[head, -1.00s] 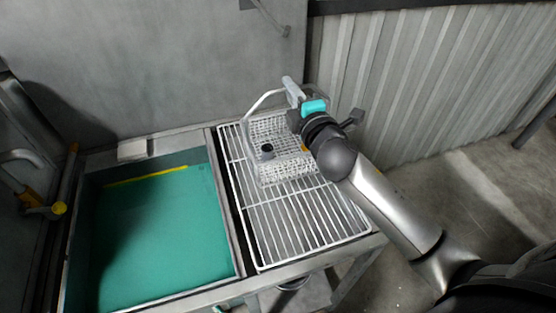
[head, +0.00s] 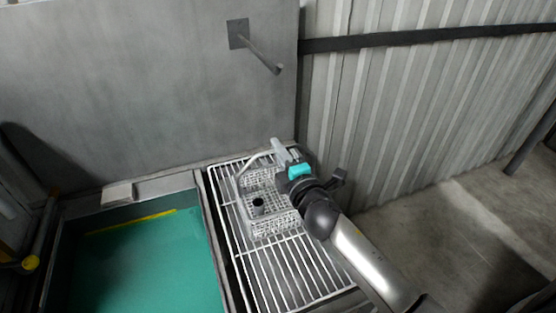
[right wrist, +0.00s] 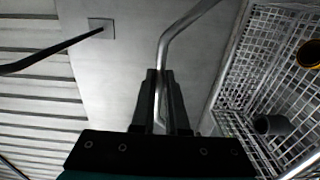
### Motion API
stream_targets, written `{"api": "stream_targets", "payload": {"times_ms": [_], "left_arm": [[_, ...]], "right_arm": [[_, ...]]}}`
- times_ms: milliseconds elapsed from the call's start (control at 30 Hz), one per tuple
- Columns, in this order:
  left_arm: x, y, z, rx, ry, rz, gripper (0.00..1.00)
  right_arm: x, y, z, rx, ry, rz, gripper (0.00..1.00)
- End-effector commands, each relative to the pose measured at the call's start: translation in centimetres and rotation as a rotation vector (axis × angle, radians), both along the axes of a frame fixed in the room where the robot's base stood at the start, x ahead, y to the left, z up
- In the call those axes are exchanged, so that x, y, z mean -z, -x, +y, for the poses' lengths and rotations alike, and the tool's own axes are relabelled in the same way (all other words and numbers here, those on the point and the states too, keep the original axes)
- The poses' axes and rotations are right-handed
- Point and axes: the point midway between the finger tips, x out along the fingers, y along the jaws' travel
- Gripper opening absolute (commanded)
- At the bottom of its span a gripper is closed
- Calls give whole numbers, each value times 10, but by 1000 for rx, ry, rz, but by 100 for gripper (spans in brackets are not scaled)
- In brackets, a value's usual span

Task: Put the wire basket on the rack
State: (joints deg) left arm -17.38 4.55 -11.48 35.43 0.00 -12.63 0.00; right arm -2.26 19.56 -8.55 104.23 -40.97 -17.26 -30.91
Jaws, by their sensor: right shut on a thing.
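The wire basket (head: 262,208) is white mesh with a tall handle and sits over the back part of the white wire rack (head: 290,280). From the head view I cannot tell whether its base touches the rack bars. A dark round part lies inside it. My right gripper (head: 279,156) is shut on the basket's handle. In the right wrist view the fingers (right wrist: 160,98) close around the handle bar, with the basket mesh (right wrist: 272,62) to the right. A dark part and a yellow-rimmed part show inside the basket there. My left gripper is not in view.
A basin with a green bottom (head: 145,265) lies left of the rack. A grey wall with a protruding metal peg (head: 262,55) stands behind. A corrugated panel (head: 400,110) rises at the right, close behind my right arm.

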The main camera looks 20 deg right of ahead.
Motion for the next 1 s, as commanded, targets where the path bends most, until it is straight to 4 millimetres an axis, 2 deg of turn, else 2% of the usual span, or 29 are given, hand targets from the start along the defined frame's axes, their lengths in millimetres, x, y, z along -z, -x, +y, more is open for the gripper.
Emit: {"api": "stream_targets", "payload": {"times_ms": [133,533,567,800,1000], "left_arm": [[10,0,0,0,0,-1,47],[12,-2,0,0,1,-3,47],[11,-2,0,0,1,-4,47],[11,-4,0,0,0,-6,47],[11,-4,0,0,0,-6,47]], "right_arm": [[16,-1,0,0,-1,-7,0],[19,-1,0,-1,0,-9,0],[22,0,0,0,0,0,15],[22,0,0,0,0,0,42],[22,0,0,0,0,0,42]]}}
